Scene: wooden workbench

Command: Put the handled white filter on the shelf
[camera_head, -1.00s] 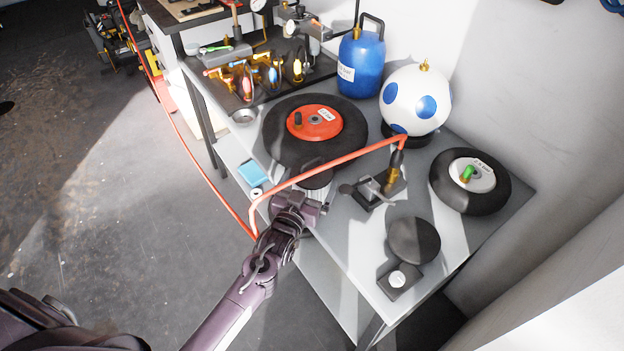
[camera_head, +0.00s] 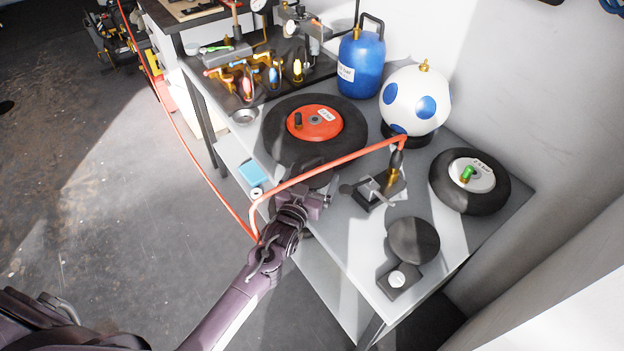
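I cannot pick out a white filter with a handle for certain. A small white ring-shaped piece (camera_head: 257,193) lies beside a light blue box at the left edge of the bench. No handle shows on it. My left gripper (camera_head: 325,190) is over the near edge of the workbench (camera_head: 345,245), just in front of the large black wheel and beside the red hose. Its fingers are dark and small against the wheel, so I cannot tell whether they are open or hold anything. My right gripper is out of the picture.
The black wheel with a red hub (camera_head: 350,140), blue jug (camera_head: 362,65), white ball with blue spots (camera_head: 405,108) and smaller wheel (camera_head: 495,195) crowd the bench. A red hose (camera_head: 330,162) arches above it. A black disc (camera_head: 413,241) stands at the near right.

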